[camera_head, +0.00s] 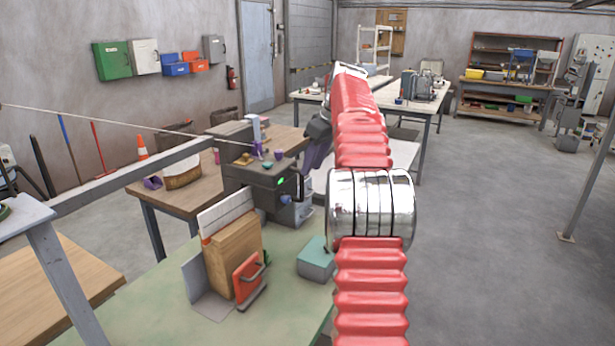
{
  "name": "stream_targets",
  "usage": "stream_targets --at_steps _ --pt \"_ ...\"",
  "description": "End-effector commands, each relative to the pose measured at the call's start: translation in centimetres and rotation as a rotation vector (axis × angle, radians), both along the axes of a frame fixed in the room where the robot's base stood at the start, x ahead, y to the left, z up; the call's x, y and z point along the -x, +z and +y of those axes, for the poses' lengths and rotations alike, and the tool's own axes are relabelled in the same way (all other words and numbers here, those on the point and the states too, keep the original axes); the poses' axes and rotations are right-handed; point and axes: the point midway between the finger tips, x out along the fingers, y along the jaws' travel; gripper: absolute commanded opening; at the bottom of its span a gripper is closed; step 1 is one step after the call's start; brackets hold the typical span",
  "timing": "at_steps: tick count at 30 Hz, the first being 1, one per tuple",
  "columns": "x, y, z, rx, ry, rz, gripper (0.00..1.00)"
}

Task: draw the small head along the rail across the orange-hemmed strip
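My arm, sleeved in red, reaches up the middle of the view and bends over. My gripper (314,160), dark with purple fingers, hangs at its far end, just right of a dark machine (262,188). The gap between the fingers does not show, and I see nothing clearly held. The machine has a green light and a handle on its right side. Small purple and teal parts sit on its top. I cannot pick out the small head, its rail or the orange-hemmed strip for certain. A white panel (227,210) with a little orange at its left edge stands in front of the machine.
A tan block (233,256) and a red-orange handled piece (249,277) stand on the green bench (160,305). A teal box (316,263) lies to their right. A grey beam (130,175) crosses at left, with a thin line above it. Open floor lies right.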

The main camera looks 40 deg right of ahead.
Motion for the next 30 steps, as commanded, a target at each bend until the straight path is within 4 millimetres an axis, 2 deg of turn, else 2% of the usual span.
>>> stream_targets --at_steps 3,10,30 --pt "0.9 2.0 -0.2 0.002 -0.001 -0.001 0.31" --pt "1.7 4.0 -0.3 0.001 -0.001 0.000 0.31" --pt "1.8 4.3 -0.2 0.000 0.000 0.000 0.31"
